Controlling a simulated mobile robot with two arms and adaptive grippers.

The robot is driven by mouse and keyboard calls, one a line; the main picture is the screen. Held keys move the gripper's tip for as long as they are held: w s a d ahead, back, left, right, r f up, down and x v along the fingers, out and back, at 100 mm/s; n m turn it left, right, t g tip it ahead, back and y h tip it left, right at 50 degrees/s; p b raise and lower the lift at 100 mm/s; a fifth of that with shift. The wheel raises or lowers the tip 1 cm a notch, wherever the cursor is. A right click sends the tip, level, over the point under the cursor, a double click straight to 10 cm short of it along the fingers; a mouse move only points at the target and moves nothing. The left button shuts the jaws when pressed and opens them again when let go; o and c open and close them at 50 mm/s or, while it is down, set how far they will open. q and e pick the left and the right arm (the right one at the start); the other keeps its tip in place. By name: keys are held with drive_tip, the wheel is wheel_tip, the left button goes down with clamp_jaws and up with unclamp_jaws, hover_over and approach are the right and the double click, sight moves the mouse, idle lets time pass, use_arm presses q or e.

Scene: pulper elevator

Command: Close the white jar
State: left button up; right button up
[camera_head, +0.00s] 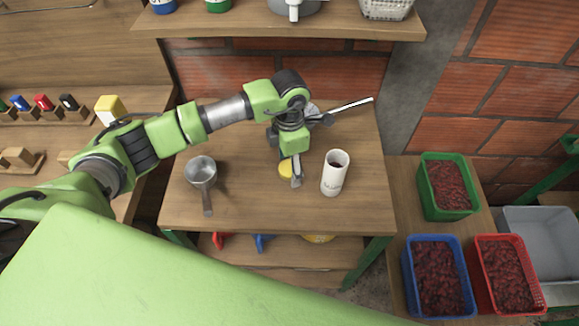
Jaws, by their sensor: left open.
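The white jar (334,178) stands upright on the wooden table, right of centre. Its top is open and shows a dark inside. A round yellow piece that looks like a lid (285,169) is left of the jar, partly hidden by my left gripper. My left gripper (294,174) points down beside the yellow piece, a short way left of the jar. It is open; I cannot tell whether a finger touches the yellow piece. My right gripper is out of view.
A grey metal pan (201,174) with a handle is on the table (250,215) at the left. A long metal-handled tool (350,105) lies behind my gripper. Green (427,192), blue (411,285) and red (486,275) crates of dark red contents are at the right. A shelf (280,31) overhangs the back.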

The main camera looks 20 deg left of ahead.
use_arm(q)
drive_tip(key=c, duration=0.8)
drive_tip(key=shift+r, duration=0.1)
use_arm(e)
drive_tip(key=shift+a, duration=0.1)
use_arm(q)
drive_tip(key=shift+w+r+b, duration=0.1)
drive_tip(key=shift+r+b, duration=0.35)
drive_tip(key=shift+r, duration=0.15)
drive_tip(key=s+d+r+b, duration=0.1)
drive_tip(key=s+d+r, duration=0.1)
drive_tip(key=s+r, duration=0.2)
drive_tip(key=s+d+r+b, duration=0.1)
drive_tip(key=s+d+r, duration=0.2)
drive_tip(key=s, duration=0.1)
drive_tip(key=s+d+r+b, duration=0.2)
drive_tip(key=s+r, duration=0.2)
drive_tip(key=shift+s+d+r, duration=0.1)
drive_tip(key=shift+d+r, duration=0.05)
drive_tip(key=shift+r, duration=0.2)
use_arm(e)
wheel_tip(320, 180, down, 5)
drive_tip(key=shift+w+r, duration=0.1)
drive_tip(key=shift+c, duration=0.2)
